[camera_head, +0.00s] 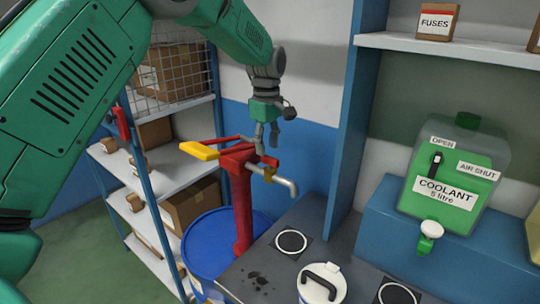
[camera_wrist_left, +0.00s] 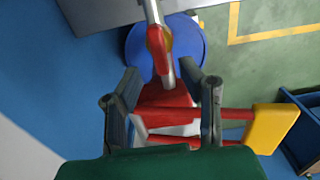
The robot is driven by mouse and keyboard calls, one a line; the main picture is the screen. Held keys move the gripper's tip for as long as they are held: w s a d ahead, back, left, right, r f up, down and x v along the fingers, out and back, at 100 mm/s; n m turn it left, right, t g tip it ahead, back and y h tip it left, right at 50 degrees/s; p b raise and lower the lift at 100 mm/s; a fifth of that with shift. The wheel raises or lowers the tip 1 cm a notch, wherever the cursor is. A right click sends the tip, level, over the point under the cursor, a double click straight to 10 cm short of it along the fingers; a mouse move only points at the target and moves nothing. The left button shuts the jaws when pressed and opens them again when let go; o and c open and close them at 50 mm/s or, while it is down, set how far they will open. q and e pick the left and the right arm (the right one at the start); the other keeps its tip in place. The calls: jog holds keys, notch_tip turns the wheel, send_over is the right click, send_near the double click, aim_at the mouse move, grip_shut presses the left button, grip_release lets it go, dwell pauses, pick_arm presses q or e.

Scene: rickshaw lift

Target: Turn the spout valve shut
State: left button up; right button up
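A red hand pump (camera_head: 241,190) with a yellow-ended handle (camera_head: 199,151) stands at the blue drum. Its grey spout (camera_head: 287,184) points right and down, with a small red and brass-coloured valve part (camera_head: 268,170) on it. In the left wrist view this valve part (camera_wrist_left: 160,47) lies beyond the fingertips. My left gripper (camera_head: 268,137) is above the pump top, fingers pointing down. In the left wrist view its fingers (camera_wrist_left: 160,88) are apart, with the red pump between or below them; contact cannot be told. My right gripper is out of view.
The blue drum (camera_head: 208,242) stands below the pump. A dark bench (camera_head: 268,263) holds a white lidded can (camera_head: 322,284). A green coolant container (camera_head: 452,180) with a white-knobbed spout sits on a blue ledge at right. Shelves with boxes (camera_head: 190,203) stand at left.

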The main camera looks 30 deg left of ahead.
aim_at(269, 157)
pick_arm(q)
jog(key=f, duration=0.3)
jog(key=shift+w+a, duration=0.15)
jog(key=shift+a, duration=0.15)
jog(key=shift+d+f, duration=0.2)
jog(key=shift+s+d, duration=0.3)
jog(key=shift+d, duration=0.55)
jog(key=shift+w+d, duration=0.1)
jog(key=shift+d, duration=0.4)
jog(key=shift+c, duration=1.1)
jog(key=shift+a, duration=0.25)
grip_shut()
jog(key=shift+a, duration=0.7)
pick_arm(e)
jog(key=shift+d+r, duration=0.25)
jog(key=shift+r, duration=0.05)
